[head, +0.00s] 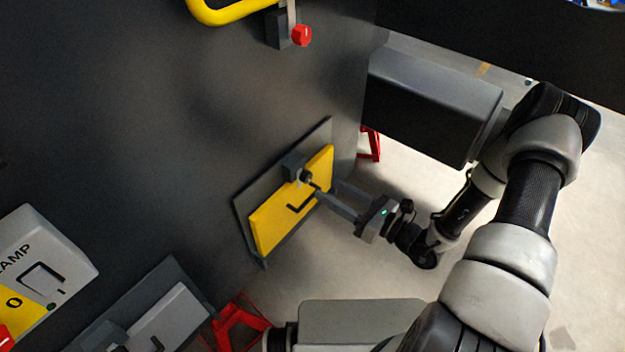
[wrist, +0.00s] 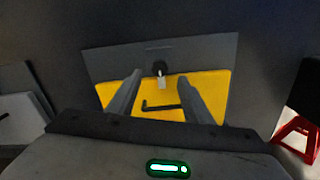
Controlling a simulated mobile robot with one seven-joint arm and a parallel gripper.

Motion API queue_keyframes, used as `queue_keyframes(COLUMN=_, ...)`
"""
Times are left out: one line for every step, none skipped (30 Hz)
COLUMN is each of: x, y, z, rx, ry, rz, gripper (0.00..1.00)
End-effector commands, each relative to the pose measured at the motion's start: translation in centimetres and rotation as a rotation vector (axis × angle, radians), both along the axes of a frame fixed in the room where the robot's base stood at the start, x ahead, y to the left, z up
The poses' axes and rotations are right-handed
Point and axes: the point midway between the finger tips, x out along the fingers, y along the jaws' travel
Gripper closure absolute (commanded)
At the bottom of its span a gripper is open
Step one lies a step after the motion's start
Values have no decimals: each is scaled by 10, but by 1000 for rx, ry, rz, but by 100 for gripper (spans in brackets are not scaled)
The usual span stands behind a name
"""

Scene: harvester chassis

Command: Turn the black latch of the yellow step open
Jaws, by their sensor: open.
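The yellow step (head: 270,231) is a flat panel in a dark grey frame on the machine's side, and it fills the middle of the wrist view (wrist: 212,88). The black latch (head: 305,176) is a small round knob at its upper edge, beside a dark block. In the wrist view the latch (wrist: 160,67) has a pale tab pointing down. A black L-shaped handle (head: 298,208) sits lower on the panel. My gripper (head: 324,186) is open, its fingers pointing at the step. In the wrist view the latch shows between the fingertips; whether they touch it I cannot tell.
A dark box (head: 430,105) juts out behind my arm. Red stands (head: 370,144) are on the floor below. A yellow rail (head: 232,12) and red knob (head: 302,35) are above. A grey step (head: 165,325) and LAMP box (head: 45,265) are at lower left.

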Motion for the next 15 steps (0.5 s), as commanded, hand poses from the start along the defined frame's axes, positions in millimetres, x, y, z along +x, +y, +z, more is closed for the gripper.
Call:
queue_keyframes(x=7, y=11, z=0, rx=1, ry=-2, rz=5, gripper=54)
queue_keyframes(x=10, y=15, z=0, rx=1, ry=-2, rz=4, gripper=54)
queue_keyframes(x=16, y=21, z=0, rx=1, ry=-3, rz=5, gripper=54)
queue_keyframes(x=19, y=26, z=0, rx=1, ry=-3, rz=5, gripper=54)
queue_keyframes(x=22, y=30, z=0, rx=0, ry=-3, rz=4, gripper=54)
queue_keyframes(x=26, y=35, z=0, rx=0, ry=-2, rz=4, gripper=54)
queue_keyframes(x=29, y=39, z=0, rx=0, ry=-2, rz=4, gripper=54)
queue_keyframes(x=32, y=42, z=0, rx=-1, ry=-3, rz=3, gripper=54)
queue_keyframes(x=35, y=45, z=0, rx=0, ry=-3, rz=3, gripper=54)
queue_keyframes(x=37, y=48, z=0, rx=0, ry=-3, rz=3, gripper=54)
queue_keyframes(x=38, y=50, z=0, rx=0, ry=-3, rz=3, gripper=54)
queue_keyframes(x=40, y=52, z=0, rx=-1, ry=-2, rz=2, gripper=54)
queue_keyframes(x=41, y=53, z=0, rx=0, ry=-1, rz=1, gripper=54)
queue_keyframes(x=42, y=54, z=0, rx=0, ry=-1, rz=1, gripper=54)
queue_keyframes(x=43, y=55, z=0, rx=0, ry=-1, rz=1, gripper=54)
